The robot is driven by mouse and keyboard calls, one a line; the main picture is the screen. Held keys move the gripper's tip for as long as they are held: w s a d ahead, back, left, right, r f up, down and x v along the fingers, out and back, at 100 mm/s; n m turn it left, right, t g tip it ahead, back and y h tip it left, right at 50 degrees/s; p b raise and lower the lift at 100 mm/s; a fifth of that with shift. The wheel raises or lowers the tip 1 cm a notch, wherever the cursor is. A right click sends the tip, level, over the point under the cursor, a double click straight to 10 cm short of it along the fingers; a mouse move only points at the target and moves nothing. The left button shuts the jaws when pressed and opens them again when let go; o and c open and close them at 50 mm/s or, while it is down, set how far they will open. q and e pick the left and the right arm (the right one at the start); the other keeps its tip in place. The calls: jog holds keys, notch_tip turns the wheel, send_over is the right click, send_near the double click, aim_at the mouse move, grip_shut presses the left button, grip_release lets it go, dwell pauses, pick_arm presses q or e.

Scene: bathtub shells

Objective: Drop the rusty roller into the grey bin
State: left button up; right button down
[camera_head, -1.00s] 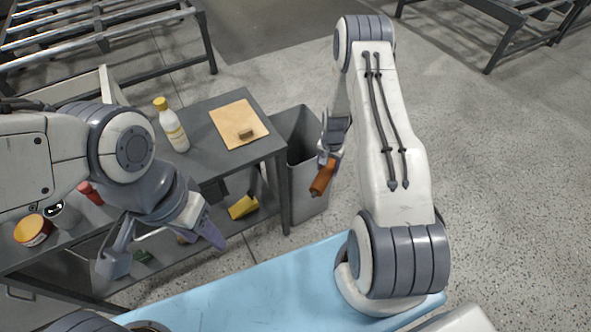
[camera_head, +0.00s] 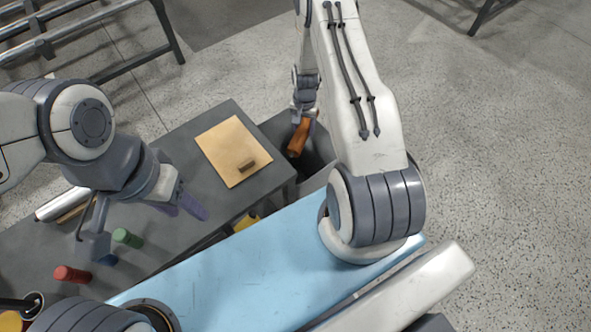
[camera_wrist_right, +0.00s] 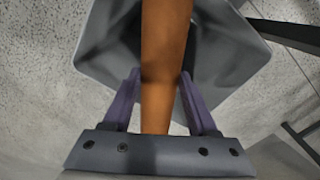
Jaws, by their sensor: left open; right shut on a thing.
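The rusty roller (camera_head: 299,138) is an orange-brown cylinder held in my right gripper (camera_head: 303,120). In the right wrist view the roller (camera_wrist_right: 165,60) runs lengthwise between the two purple fingers of the right gripper (camera_wrist_right: 160,100), which are shut on it. The grey bin (camera_head: 318,165) stands on the floor beside the table's right end. The roller is over the bin's opening in the head view, and the bin (camera_wrist_right: 235,60) lies below it in the wrist view. My left gripper (camera_head: 145,218) is open and empty over the table.
Green (camera_head: 127,238) and red (camera_head: 72,274) cylinders and a silver roll (camera_head: 62,204) lie further left. A yellow thing (camera_head: 246,222) shows below the table edge.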

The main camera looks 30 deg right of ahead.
jog(key=shift+w+f+b, duration=0.2)
jog(key=shift+f+b, duration=0.1)
jog(key=shift+f, duration=0.15)
notch_tip(320, 180, down, 5)
jog(key=b, duration=0.3)
jog(key=shift+b, duration=0.3)
jog(key=shift+c, duration=0.5)
grip_release()
jog(key=shift+s, duration=0.1)
notch_tip(320, 180, up, 10)
jog(key=shift+r, duration=0.25)
